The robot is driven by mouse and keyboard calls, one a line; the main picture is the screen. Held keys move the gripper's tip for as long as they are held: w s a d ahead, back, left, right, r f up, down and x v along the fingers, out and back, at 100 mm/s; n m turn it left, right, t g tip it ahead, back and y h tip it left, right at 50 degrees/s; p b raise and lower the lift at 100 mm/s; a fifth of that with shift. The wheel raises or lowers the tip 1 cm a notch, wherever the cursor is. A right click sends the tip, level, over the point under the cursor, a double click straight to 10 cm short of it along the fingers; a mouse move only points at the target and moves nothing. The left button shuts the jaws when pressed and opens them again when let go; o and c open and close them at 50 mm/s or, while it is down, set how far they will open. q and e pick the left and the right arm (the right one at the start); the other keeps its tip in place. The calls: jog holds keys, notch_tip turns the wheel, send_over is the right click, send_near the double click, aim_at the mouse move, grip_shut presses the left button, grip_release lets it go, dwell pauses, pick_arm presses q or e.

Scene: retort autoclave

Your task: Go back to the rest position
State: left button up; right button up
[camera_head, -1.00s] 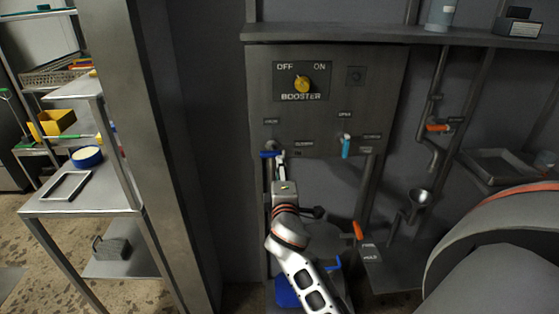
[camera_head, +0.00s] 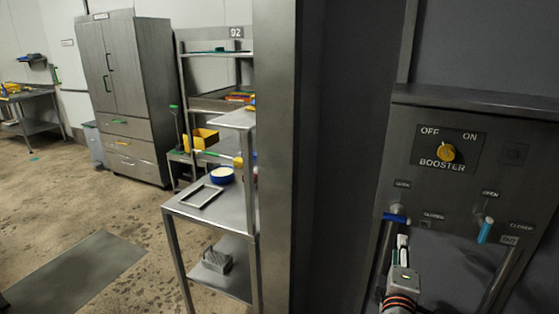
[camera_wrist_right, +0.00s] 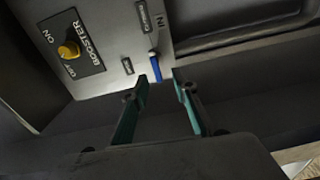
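My right gripper (camera_head: 402,242) is at the lower right of the head view, just below the horizontal blue lever (camera_head: 397,219) on the grey booster panel (camera_head: 460,185). In the right wrist view the gripper's two teal-lined fingers (camera_wrist_right: 160,82) are spread apart with nothing held between them. The blue lever (camera_wrist_right: 155,67) shows just beyond the fingertips; whether a finger touches it I cannot tell. My left gripper is in neither view.
The yellow booster knob (camera_head: 446,153) and a light blue lever (camera_head: 485,230) sit on the panel. A grey post (camera_head: 278,150) separates it from a steel shelf table (camera_head: 215,215) with a blue-rimmed bowl (camera_head: 222,174). Open floor (camera_head: 50,200) lies left.

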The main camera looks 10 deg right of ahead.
jog(key=s+a+f+m+g+y, duration=0.1)
jog(key=s+a+f+y, duration=0.3)
jog(key=f, duration=0.5)
jog(key=s+a+f+m+y, duration=0.1)
jog(key=s+a+f+y, duration=0.2)
jog(key=a+f, duration=0.35)
jog(key=s+a+f+m+g+y, duration=0.2)
jog(key=s+a+f, duration=0.1)
jog(key=s+f, duration=0.4)
jog(key=s+a+f+m+g+y, duration=0.1)
jog(key=s+a+f+m+y, duration=0.1)
jog(key=s+f, duration=0.5)
jog(key=shift+s+a+f+m+g, duration=0.4)
jog(key=shift+s+a+m, duration=0.2)
jog(key=shift+s+a, duration=0.45)
